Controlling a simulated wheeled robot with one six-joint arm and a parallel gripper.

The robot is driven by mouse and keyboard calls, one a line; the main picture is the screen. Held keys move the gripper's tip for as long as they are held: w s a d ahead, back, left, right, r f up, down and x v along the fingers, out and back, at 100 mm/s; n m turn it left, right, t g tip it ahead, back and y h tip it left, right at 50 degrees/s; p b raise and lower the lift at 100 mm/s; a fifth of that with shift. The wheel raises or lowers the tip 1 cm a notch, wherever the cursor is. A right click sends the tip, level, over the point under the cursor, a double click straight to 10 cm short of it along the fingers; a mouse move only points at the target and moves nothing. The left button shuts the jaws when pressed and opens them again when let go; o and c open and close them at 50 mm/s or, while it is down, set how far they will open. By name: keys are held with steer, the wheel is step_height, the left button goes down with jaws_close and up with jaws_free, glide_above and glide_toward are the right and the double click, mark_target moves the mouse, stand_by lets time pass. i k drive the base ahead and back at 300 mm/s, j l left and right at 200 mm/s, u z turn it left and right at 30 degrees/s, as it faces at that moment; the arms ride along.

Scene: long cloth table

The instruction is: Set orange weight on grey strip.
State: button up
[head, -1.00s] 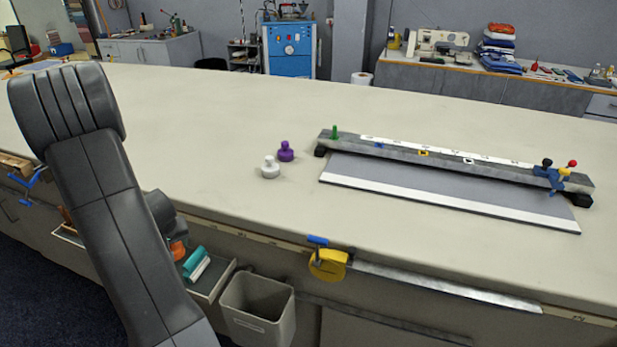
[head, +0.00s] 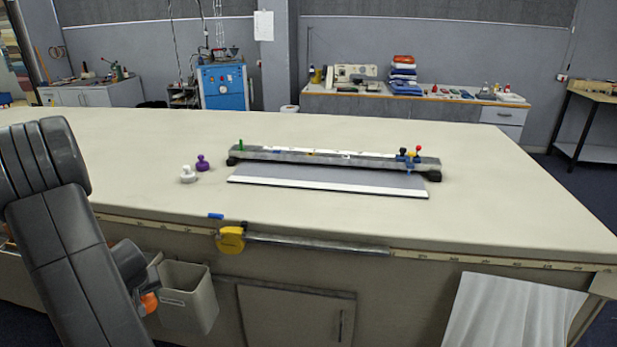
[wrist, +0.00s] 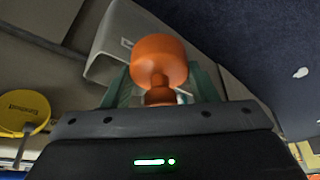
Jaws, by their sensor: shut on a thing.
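The orange weight (wrist: 158,62) is between the teal fingers of my gripper (wrist: 160,92) in the wrist view, its round head and narrow neck showing. In the head view only a bit of the orange weight (head: 150,302) shows beside my dark arm, low in front of the table, below its top; the gripper is mostly hidden there. The grey strip (head: 325,176) lies flat on the table, with a white band along its front edge and a dark metal bar (head: 290,156) along its back.
A white weight (head: 188,175) and a purple weight (head: 203,163) stand left of the strip. A yellow tape measure (head: 230,240) and a grey bin (head: 188,296) are at the table's front side. White cloth (head: 510,312) hangs at right. The tabletop (head: 480,215) is clear right of the strip.

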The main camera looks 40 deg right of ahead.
mark_target(252, 176)
steer(key=z, duration=0.35)
steer(key=j+z, duration=0.15)
steer(key=z, duration=0.2)
steer(key=j+z, duration=0.1)
steer(key=z, duration=0.25)
steer(key=i, duration=0.05)
